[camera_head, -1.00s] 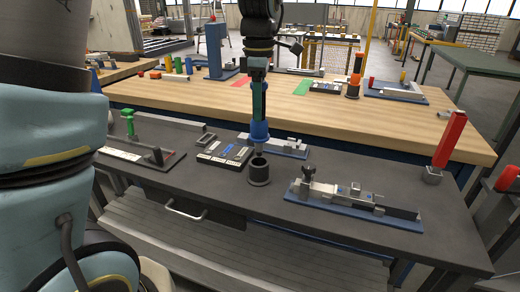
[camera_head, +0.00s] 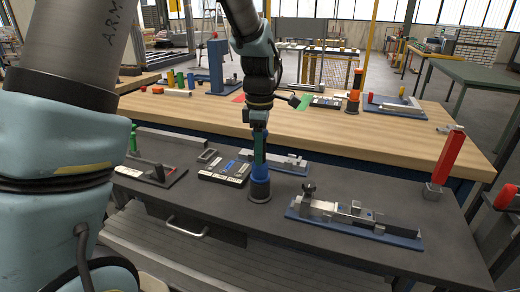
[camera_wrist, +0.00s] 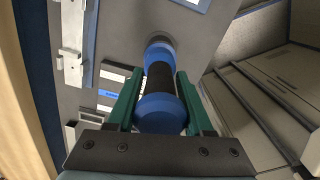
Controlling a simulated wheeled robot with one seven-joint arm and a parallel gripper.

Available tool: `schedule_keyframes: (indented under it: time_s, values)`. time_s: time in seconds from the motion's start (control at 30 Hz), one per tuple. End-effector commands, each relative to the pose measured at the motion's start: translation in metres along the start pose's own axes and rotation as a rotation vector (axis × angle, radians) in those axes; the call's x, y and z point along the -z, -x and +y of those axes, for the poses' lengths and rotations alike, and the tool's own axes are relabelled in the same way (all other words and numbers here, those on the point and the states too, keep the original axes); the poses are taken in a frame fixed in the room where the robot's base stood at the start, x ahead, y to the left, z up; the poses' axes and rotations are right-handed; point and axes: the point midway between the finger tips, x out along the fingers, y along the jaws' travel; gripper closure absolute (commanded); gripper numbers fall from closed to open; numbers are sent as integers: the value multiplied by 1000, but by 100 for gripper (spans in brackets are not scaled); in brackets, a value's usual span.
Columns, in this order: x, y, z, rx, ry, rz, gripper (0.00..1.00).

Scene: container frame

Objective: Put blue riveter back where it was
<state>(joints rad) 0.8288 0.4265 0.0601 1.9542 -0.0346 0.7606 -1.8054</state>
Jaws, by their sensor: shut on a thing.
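The blue riveter (camera_head: 260,173) is upright, held by my gripper (camera_head: 259,157), whose green fingers point straight down. Its lower end sits at the dark round cup holder (camera_head: 260,191) on the grey bench; it appears to be inside the cup, though the cup wall hides how deep. In the wrist view, the riveter (camera_wrist: 160,112) shows blue ends and a black middle between the two green fingers of my gripper (camera_wrist: 158,80). The fingers are closed against its sides.
A black case (camera_head: 224,172) with labels lies left of the cup. A blue-based fixture (camera_head: 355,222) lies to the right, and another (camera_head: 285,162) behind. A red post (camera_head: 447,158) stands at the right end. The bench front is clear.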

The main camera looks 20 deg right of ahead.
Motion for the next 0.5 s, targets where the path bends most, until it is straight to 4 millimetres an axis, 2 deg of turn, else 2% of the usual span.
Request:
schedule_keyframes:
  time_s: [0.2, 0.23, 0.47, 0.5]
  values:
    - [0, -7, 0, -1, 0, 0, 100]
    - [0, -6, 0, 0, 0, 0, 45]
    - [0, -6, 0, 0, 0, 0, 19]
    - [0, -6, 0, 0, 0, 0, 19]
